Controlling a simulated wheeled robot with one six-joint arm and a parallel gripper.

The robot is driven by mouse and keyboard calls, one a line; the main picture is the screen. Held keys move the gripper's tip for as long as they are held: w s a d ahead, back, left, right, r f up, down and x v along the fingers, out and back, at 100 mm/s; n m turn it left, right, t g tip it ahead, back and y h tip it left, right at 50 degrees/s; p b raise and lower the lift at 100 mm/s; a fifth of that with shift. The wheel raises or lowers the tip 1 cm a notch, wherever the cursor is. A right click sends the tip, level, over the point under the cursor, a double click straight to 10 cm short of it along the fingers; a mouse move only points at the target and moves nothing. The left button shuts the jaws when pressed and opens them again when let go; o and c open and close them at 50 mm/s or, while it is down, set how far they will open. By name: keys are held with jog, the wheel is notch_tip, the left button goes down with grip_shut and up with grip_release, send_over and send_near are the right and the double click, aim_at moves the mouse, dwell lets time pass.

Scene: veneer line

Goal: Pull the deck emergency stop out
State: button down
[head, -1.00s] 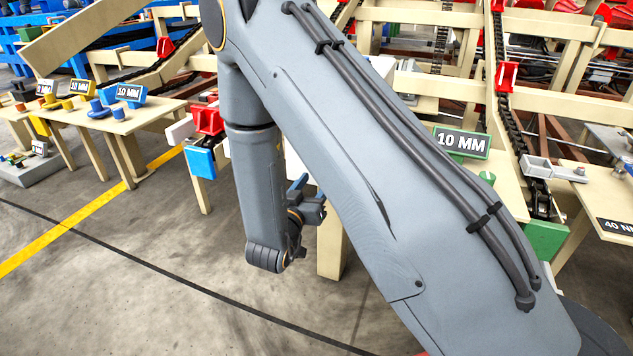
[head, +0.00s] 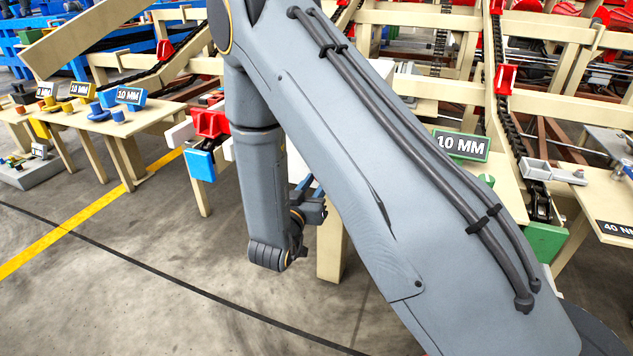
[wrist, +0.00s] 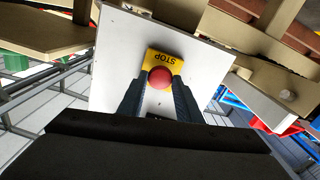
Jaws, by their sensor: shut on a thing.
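The deck emergency stop is a round red button (wrist: 161,77) on a yellow plate (wrist: 172,62) marked STOP, which reads upside down in the wrist view. The plate sits on a white panel (wrist: 118,60). My gripper (wrist: 160,88) has its two dark fingers on either side of the red button and is shut on it.
A table with a green 10 MM sign (head: 462,145) stands right of my arm. Red, white and blue blocks (head: 200,164) hang at a table end to the left. A table with a blue 10 MM sign (head: 128,96) stands further left. Open floor (head: 130,270) lies in front.

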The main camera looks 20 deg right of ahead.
jog(key=shift+s+a+p, duration=0.2)
jog(key=shift+s+p, duration=0.15)
jog(key=shift+p, duration=0.05)
jog(key=c, duration=1.3)
grip_release()
jog(key=shift+a, duration=0.15)
jog(key=shift+o, duration=0.2)
jog(key=p+v, duration=0.1)
jog(key=v, duration=0.6)
jog(key=shift+s, duration=0.3)
jog(key=shift+w+a, duration=0.1)
jog(key=shift+a, duration=0.1)
